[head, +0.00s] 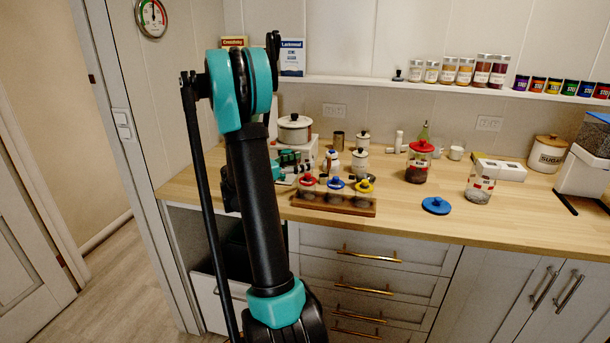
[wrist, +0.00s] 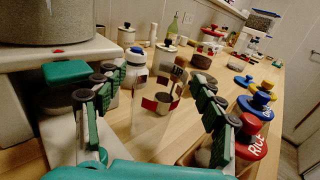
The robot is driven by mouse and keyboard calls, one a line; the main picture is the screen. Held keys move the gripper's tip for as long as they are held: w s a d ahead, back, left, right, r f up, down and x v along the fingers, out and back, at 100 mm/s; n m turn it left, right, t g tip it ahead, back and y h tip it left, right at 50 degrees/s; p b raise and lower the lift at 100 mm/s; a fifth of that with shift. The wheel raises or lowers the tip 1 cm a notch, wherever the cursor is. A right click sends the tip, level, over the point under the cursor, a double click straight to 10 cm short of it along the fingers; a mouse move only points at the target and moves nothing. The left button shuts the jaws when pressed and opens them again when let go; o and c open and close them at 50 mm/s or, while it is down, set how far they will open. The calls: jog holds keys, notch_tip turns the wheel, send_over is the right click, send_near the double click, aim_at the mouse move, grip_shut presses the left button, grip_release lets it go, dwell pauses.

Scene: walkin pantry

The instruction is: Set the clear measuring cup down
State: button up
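A clear cup with red and white marks (wrist: 152,106), which looks like the measuring cup, stands between the two fingers of my gripper (wrist: 155,82) in the wrist view. It appears upright, with its lower part near the wooden counter. Gaps show between the cup and the green and black finger pads on both sides, so my gripper looks open around it. In the head view my gripper (head: 288,166) is low over the left end of the counter (head: 400,222), partly hidden behind my arm. I cannot make out the cup there.
A white pot (head: 294,129) on a white appliance stands close on the left. Red, blue and yellow lids (head: 335,184) sit by a wooden tray (head: 333,203) close on the right. A red-lidded jar (head: 417,171) and a blue lid (head: 436,206) are farther right.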

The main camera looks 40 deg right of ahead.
jog(key=c, duration=1)
jog(key=shift+o, duration=0.2)
